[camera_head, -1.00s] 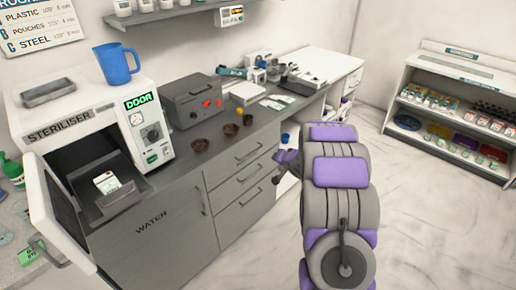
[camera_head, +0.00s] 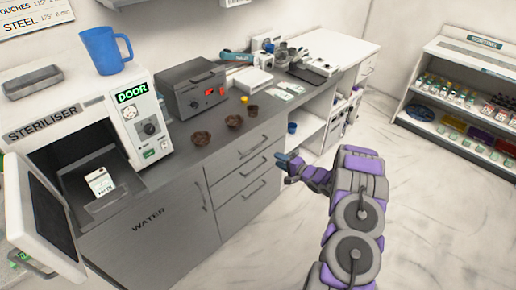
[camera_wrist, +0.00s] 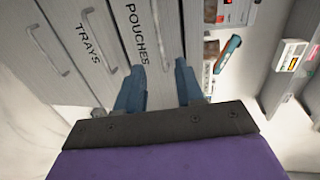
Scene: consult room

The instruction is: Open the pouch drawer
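The pouch drawer, labelled POUCHES (camera_wrist: 147,38), is shut in the wrist view, beside the TRAYS drawer (camera_wrist: 78,22). My gripper (camera_head: 288,162) is in front and to the right of the stack. In the wrist view its two blue fingers (camera_wrist: 159,88) are apart, with nothing between them. They seem clear of the handle.
The steriliser (camera_head: 75,125) stands at left with its door open and a pouch (camera_head: 100,182) on its tray. Brown bowls (camera_head: 201,139) and a grey box (camera_head: 193,88) sit on the counter. Open shelves (camera_head: 312,130) stand right of the drawers. The floor at right is clear.

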